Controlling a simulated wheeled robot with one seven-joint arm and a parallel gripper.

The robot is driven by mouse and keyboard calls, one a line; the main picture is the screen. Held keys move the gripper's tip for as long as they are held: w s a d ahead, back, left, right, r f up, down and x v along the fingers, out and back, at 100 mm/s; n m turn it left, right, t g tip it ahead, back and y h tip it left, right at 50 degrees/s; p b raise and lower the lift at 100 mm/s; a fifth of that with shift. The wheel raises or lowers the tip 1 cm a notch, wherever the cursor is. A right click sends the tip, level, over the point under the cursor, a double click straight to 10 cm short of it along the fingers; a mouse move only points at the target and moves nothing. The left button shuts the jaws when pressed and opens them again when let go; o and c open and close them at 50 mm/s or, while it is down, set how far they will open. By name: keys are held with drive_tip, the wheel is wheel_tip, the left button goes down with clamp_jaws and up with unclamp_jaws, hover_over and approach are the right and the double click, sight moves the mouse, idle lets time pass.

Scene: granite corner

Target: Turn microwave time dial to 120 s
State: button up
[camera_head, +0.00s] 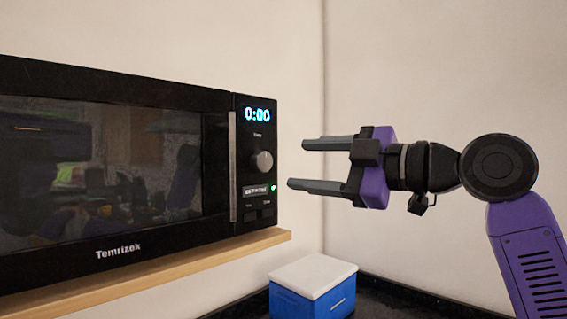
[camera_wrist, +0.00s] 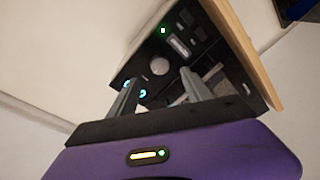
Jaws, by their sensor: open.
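The black microwave (camera_head: 105,160) stands on a wooden shelf, and its display (camera_head: 257,115) reads 0:00. The time dial (camera_head: 262,161) is a round silver-grey knob on the control panel, below the display. My gripper (camera_head: 296,164) is open and empty, to the right of the dial in the head view, its two fingers pointing at the panel and apart from it. In the wrist view the dial (camera_wrist: 160,67) shows beyond my gripper (camera_wrist: 161,86), above and between the two fingers.
A vertical door handle (camera_head: 233,166) is just left of the dial. The wooden shelf (camera_head: 160,272) runs under the microwave. A blue box with a white lid (camera_head: 312,290) stands below, in the corner. The space between gripper and panel is clear.

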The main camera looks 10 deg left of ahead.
sight(266, 162)
drive_tip(key=shift+p+x, duration=1.1)
drive_tip(key=shift+x, duration=2.8)
clamp_jaws()
